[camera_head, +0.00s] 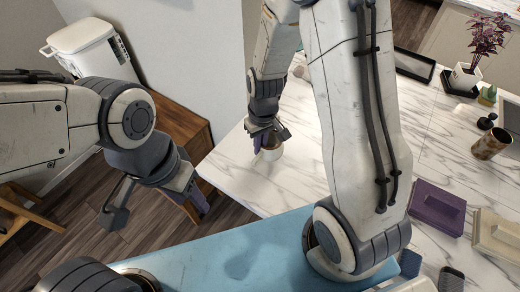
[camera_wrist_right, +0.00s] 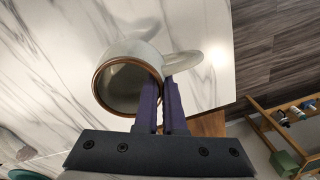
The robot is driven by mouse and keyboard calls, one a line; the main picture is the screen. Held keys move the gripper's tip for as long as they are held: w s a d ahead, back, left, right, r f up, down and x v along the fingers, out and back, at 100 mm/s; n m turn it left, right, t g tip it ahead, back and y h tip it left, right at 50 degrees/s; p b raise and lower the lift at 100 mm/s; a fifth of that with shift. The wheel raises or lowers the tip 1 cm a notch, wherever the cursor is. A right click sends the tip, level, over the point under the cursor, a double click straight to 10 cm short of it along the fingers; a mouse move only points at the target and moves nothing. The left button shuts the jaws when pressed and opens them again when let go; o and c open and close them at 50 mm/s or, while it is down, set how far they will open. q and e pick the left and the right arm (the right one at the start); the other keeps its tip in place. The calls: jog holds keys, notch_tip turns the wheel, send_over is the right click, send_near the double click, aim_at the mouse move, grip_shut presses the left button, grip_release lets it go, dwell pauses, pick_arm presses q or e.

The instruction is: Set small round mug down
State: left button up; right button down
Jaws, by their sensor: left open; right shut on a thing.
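The small round mug (camera_wrist_right: 105,80) is pale grey-green with a brown rim and a loop handle. In the right wrist view its opening faces the camera. My right gripper (camera_wrist_right: 163,105) has its purple fingers closed together on the mug near where the handle meets it. In the head view the mug (camera_head: 272,152) is partly hidden below my right gripper (camera_head: 263,137), over the near left part of the white marble counter (camera_head: 235,178). I cannot tell whether its base touches the counter. My left gripper (camera_head: 158,203) is open and empty, left of the counter above the floor.
The counter's edge is close to the mug. A purple box-like item (camera_head: 438,207), a brown cup (camera_head: 491,144) and a potted plant (camera_head: 466,76) stand at the right. A white bin (camera_head: 84,45) and a wooden cabinet (camera_head: 180,122) are at the left.

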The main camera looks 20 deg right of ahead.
aim_at(260, 153)
jog(key=shift+f, duration=1.35)
jog(key=shift+f, duration=0.2)
jog(key=c, duration=1)
grip_release()
jog(key=shift+r, duration=0.1)
